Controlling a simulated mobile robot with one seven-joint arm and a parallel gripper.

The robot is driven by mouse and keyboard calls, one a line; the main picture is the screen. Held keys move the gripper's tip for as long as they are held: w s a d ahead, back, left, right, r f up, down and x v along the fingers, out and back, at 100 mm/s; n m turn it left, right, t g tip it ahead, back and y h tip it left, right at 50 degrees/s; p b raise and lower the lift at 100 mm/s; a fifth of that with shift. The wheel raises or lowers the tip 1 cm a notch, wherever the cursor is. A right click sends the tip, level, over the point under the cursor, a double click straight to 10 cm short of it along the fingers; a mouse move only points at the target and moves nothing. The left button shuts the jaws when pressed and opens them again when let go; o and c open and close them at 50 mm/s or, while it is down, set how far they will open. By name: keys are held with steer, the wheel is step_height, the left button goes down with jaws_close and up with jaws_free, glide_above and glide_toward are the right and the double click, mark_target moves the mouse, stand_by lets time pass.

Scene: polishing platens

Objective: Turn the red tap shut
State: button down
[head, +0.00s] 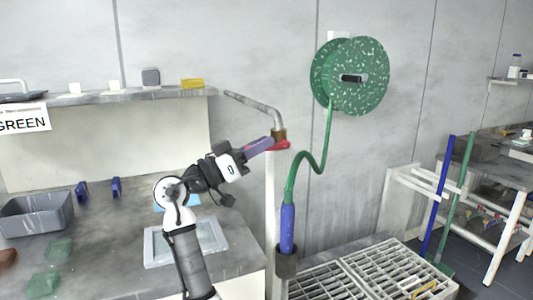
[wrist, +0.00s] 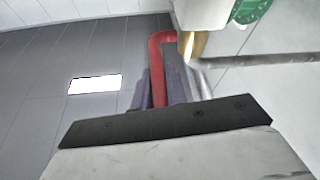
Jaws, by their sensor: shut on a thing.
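The red tap (head: 282,145) is a lever at the brass valve on top of a white post, near the middle of the head view. In the wrist view the red lever (wrist: 160,62) runs up from between the purple fingers and bends right towards the brass valve (wrist: 194,46). My gripper (head: 266,145) reaches in from the left and is shut on the lever. In the wrist view my gripper (wrist: 160,84) has one finger on each side of it. The gripped end of the lever is partly hidden by the fingers.
A grey pipe (head: 252,103) rises left from the valve. A green hose (head: 306,157) hangs from a green reel (head: 360,76) to a blue nozzle (head: 287,228) right of the post. A bench with a grey bin (head: 38,216) lies left; a white grating (head: 365,274) lies right.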

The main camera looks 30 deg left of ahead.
steer(key=shift+f+t, duration=0.2)
steer(key=shift+t, duration=0.1)
steer(key=c, duration=1.4)
jaws_free()
steer(key=b+v, duration=0.1)
steer(key=v, duration=0.6)
steer(key=shift+s+a+b, duration=0.2)
steer(key=shift+b, duration=0.2)
steer(key=shift+f, duration=0.1)
